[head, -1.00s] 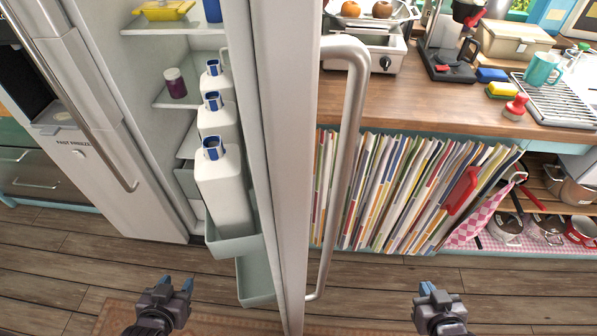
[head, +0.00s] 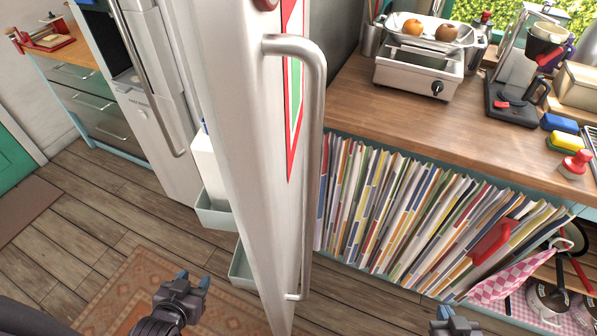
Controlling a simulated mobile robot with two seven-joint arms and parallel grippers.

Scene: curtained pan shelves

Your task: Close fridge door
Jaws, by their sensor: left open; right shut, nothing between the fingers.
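The fridge door (head: 225,120) stands open, seen almost edge-on in the middle of the head view. Its long metal handle (head: 316,150) is on the right side. Door bins (head: 214,212) with a white bottle (head: 204,158) show behind its left edge. The other fridge door (head: 160,95), with its own handle, is further left; the fridge interior is hidden. My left gripper (head: 186,283) is open and empty, low in the view, left of the door's lower end and apart from it. My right gripper (head: 450,316) is shut and empty at the bottom edge, right of the door, partly cut off.
Magazines (head: 410,205) fill the shelf below. A rug (head: 120,300) lies on the wooden floor, which is open at left.

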